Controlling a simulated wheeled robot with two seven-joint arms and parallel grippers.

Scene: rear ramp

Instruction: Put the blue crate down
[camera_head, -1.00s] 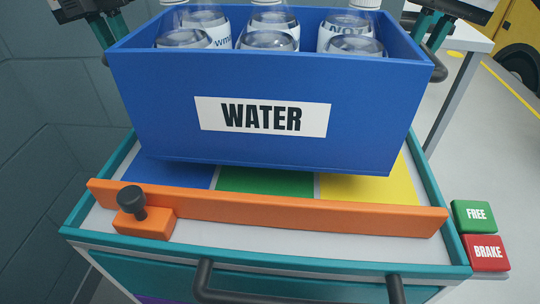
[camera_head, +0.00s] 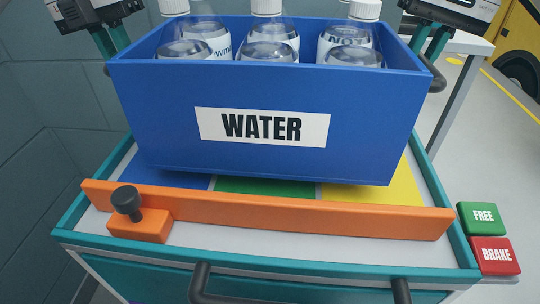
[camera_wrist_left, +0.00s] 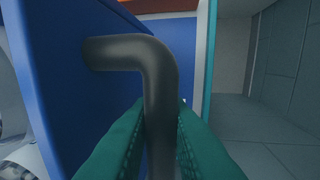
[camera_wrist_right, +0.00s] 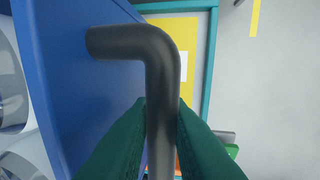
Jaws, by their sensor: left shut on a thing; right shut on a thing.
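The blue crate (camera_head: 180,110) with a WATER label holds several clear bottles with white caps. In the head view it is over the cart top (camera_head: 95,222), above the blue, green and yellow fields; whether its bottom touches them I cannot tell. My left gripper (camera_head: 108,52) is shut on the crate's dark left handle, which shows in the left wrist view (camera_wrist_left: 160,85). My right gripper (camera_head: 432,50) is shut on the right handle, seen in the right wrist view (camera_wrist_right: 158,80). The green field (camera_head: 265,186) and yellow field (camera_head: 375,194) show in front of the crate.
An orange bar (camera_head: 270,212) crosses the cart's front, with a dark knob (camera_head: 127,203) at its left. Green FREE (camera_head: 482,218) and red BRAKE (camera_head: 494,255) buttons sit at the right. A white table (camera_head: 465,42) stands behind right. A wall is at left.

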